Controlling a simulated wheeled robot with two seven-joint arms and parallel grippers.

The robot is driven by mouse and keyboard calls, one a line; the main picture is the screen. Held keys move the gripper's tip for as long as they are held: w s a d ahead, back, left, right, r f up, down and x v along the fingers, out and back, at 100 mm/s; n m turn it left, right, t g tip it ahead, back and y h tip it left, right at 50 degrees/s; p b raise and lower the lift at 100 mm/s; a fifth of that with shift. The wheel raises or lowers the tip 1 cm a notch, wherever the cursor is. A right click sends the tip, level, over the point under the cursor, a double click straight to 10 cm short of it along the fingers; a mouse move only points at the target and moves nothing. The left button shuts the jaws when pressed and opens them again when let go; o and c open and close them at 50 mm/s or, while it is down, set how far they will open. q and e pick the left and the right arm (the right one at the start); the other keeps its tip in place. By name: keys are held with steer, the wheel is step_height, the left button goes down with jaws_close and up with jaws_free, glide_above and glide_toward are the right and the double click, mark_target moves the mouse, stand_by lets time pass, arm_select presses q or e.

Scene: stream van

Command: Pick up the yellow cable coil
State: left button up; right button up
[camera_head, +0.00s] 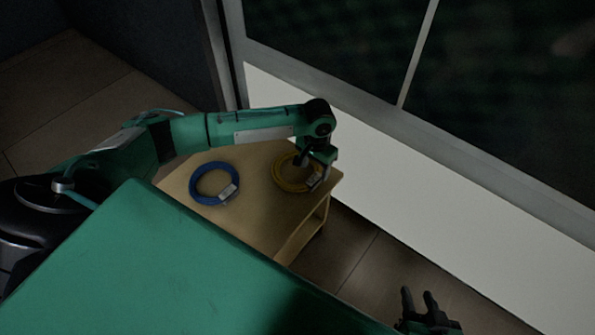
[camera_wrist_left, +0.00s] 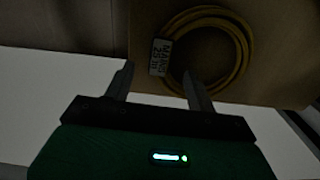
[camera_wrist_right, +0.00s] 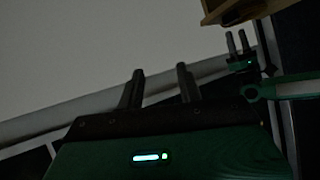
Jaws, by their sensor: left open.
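The yellow cable coil (camera_head: 281,181) lies flat near the right end of a small wooden table (camera_head: 252,205). In the left wrist view the coil (camera_wrist_left: 241,48) shows as a ring with a white printed tag (camera_wrist_left: 160,57) on its near left side. My left gripper (camera_head: 311,171) is over the coil's far right part, partly hiding it. Its fingers (camera_wrist_left: 158,71) are apart and empty, one by the tag and one by the near rim; I cannot tell whether they touch. My right gripper (camera_head: 419,291) is open and empty, low at the right; its spread fingers (camera_wrist_right: 160,70) show too.
A blue cable coil (camera_head: 194,190) with a white tag lies on the same table, left of the yellow one. A white wall panel (camera_head: 420,180) under a dark window stands close behind the table. Open floor (camera_head: 360,260) lies right of the table.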

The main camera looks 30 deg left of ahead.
mark_target(314, 178)
arm_select(q)
step_height(314, 178, down, 3)
steer(key=shift+s+f+b, duration=0.1)
steer(key=shift+f+b, duration=0.05)
steer(key=shift+b, duration=0.35)
steer(key=shift+f, duration=0.55)
arm_select(e)
steer(key=shift+w+a+r+t+y, duration=0.15)
steer(key=shift+a+t+y, duration=0.15)
steer(key=shift+a+t, duration=0.3)
steer(key=shift+s+a+r+t+y, duration=0.15)
steer(key=shift+a+t+y, duration=0.15)
steer(key=shift+a+t, duration=0.25)
steer(key=shift+w, duration=0.1)
arm_select(q)
steer(key=shift+r, duration=0.1)
jaws_close()
arm_select(e)
steer(key=shift+a, duration=0.1)
